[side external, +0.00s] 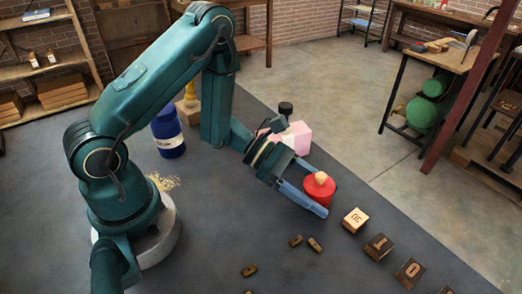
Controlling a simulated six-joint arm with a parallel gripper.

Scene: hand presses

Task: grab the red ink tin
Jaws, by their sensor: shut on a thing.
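The red ink tin (318,193) is a short red cylinder with a pale, tan knob on top. It sits between the blue fingers of my gripper (309,190), right of the picture's middle. My gripper is shut on the tin and comes at it from the left. I cannot tell whether the tin rests on the dark surface or is lifted a little. The tin's left side is partly hidden by the fingers.
A pink block (297,137) stands just behind my gripper. A blue drum (167,132) stands further left. A pale wooden block (355,220) lies close right of the tin, with more lettered blocks (379,247) towards the front right. Small brown pieces (315,244) lie in front.

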